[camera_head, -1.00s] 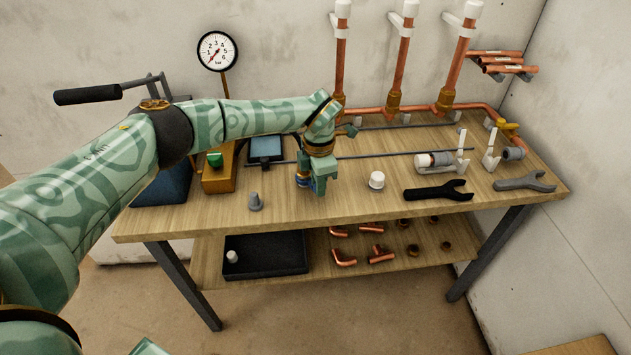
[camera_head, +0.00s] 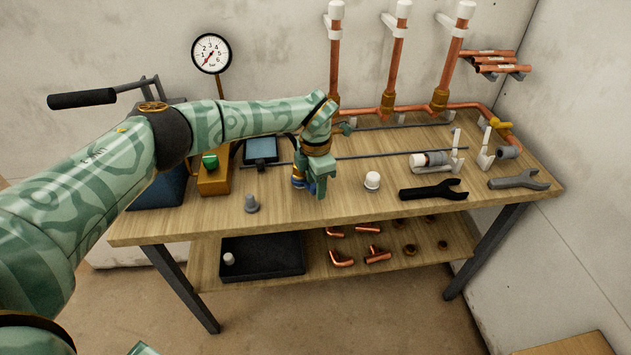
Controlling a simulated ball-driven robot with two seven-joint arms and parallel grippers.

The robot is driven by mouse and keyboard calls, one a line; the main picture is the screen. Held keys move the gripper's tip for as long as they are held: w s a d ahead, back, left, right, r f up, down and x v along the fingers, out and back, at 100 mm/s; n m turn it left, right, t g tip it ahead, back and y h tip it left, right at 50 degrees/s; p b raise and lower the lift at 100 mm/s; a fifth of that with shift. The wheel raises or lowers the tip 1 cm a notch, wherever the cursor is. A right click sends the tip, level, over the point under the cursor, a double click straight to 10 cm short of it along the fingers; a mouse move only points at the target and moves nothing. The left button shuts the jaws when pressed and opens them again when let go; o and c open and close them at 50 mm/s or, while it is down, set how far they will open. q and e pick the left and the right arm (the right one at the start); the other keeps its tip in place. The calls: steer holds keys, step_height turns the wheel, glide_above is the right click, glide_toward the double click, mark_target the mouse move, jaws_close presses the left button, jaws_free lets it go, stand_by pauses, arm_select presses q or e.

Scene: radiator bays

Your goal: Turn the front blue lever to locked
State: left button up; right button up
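A blue part (camera_head: 297,183), which looks like the front blue lever, shows at the left side of my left gripper near the middle of the workbench. The gripper covers most of it, so I cannot tell its angle or whether it is locked. My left gripper (camera_head: 320,190) points down right at this blue part, low over the bench top. Its fingers are seen from behind and above, so the gap between them is hidden. I cannot tell whether it touches or grips the lever. My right gripper is out of view.
On the bench (camera_head: 400,208) are a grey plug (camera_head: 251,204), a white cap (camera_head: 372,181), a black wrench (camera_head: 434,190) and a grey wrench (camera_head: 520,180). Copper pipes (camera_head: 398,60) rise behind. A black tray (camera_head: 262,258) and fittings lie on the lower shelf.

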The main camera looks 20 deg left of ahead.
arm_select(q)
step_height(320, 180, up, 16)
steer(key=p, duration=0.3)
steer(key=shift+p, duration=0.35)
